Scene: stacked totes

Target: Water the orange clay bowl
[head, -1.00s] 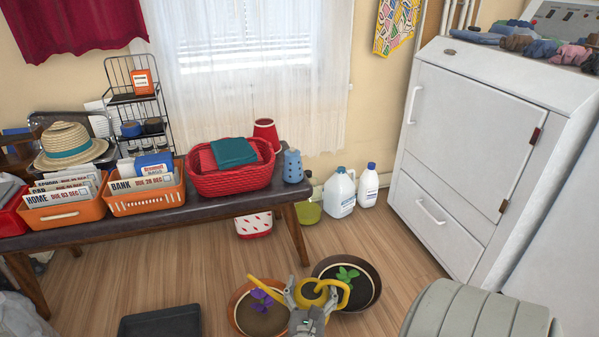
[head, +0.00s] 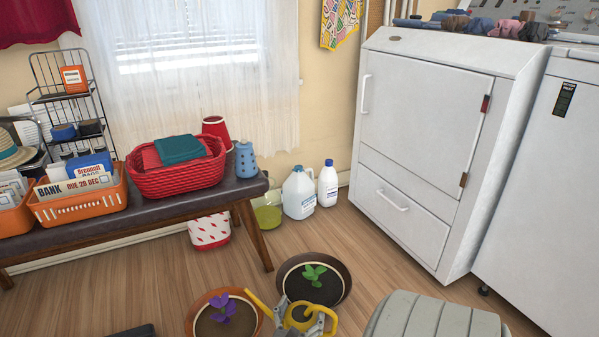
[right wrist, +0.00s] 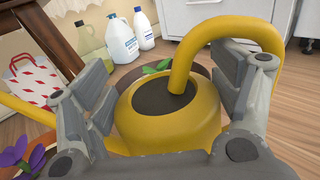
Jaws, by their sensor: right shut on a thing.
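The orange clay bowl (head: 194,325) stands on the floor at the bottom of the head view, with dark soil and a purple plant (head: 224,308). The purple plant also shows at the lower left of the right wrist view (right wrist: 18,155). My right gripper (head: 301,316) is shut on a yellow watering can (head: 322,327), which looks close to upright. Its spout (head: 258,303) points left and overlaps the right edge of the orange bowl in the head view. The can's round opening and curved handle (right wrist: 232,27) show in the right wrist view. My left gripper is out of view.
A dark brown bowl (head: 342,270) with a green plant stands just behind the can. A bench (head: 120,215) with baskets is at the left, jugs (head: 299,195) by the wall, a white cabinet (head: 420,120) at the right. A grey ribbed object (head: 432,318) is at the lower right.

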